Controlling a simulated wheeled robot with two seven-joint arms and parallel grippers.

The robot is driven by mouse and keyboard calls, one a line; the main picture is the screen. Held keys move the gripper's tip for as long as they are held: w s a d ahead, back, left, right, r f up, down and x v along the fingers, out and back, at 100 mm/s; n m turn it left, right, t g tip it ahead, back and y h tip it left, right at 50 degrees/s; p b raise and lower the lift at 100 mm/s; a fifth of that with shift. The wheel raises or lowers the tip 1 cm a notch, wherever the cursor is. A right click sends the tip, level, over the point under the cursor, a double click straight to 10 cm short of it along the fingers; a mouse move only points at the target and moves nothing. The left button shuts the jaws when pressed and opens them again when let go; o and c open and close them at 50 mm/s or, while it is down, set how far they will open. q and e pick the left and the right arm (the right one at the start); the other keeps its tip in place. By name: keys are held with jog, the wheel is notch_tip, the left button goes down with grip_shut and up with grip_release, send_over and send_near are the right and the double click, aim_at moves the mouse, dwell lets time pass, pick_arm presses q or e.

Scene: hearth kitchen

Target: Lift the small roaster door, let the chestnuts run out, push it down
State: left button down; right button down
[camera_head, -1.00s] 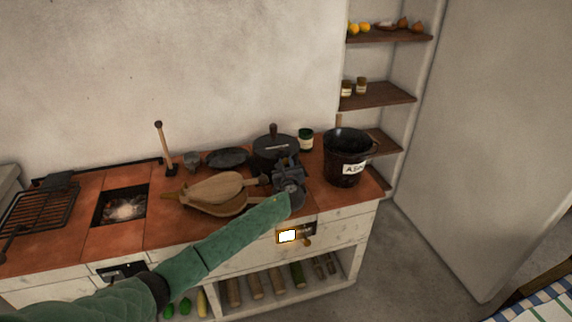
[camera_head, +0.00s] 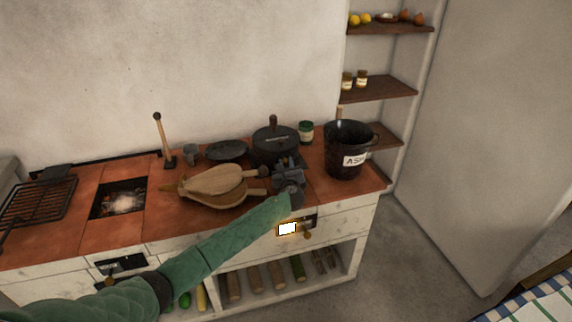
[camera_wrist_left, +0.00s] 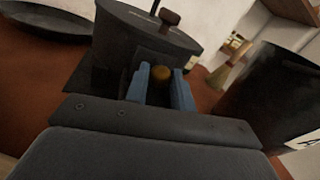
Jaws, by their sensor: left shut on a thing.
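The roaster looks to be the black lidded drum (camera_head: 274,146) with a wooden knob, at the back right of the counter; it also shows in the left wrist view (camera_wrist_left: 135,45). Pale lettering, too small to read, is on its lid. My left gripper (camera_head: 288,172) is in front of it, low over the counter. In the left wrist view the blue fingers (camera_wrist_left: 161,85) are shut around a small round brass-coloured knob (camera_wrist_left: 162,73). The small door is mostly hidden by the gripper. I see no chestnuts. My right gripper is out of view.
A black bucket (camera_head: 344,144) marked ash stands close on the right. Wooden bellows (camera_head: 215,182) lie to the left, with a dark pan (camera_head: 227,151) behind. A green jar (camera_head: 305,132) stands behind.

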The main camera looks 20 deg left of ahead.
pick_arm(q)
jog(key=c, duration=1.2)
grip_release()
jog(key=shift+f, duration=0.25)
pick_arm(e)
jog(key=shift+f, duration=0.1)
pick_arm(q)
jog(key=shift+s+d, duration=0.15)
jog(key=shift+s, duration=0.3)
jog(key=shift+b+v, duration=0.7)
jog(key=shift+v, duration=2.7)
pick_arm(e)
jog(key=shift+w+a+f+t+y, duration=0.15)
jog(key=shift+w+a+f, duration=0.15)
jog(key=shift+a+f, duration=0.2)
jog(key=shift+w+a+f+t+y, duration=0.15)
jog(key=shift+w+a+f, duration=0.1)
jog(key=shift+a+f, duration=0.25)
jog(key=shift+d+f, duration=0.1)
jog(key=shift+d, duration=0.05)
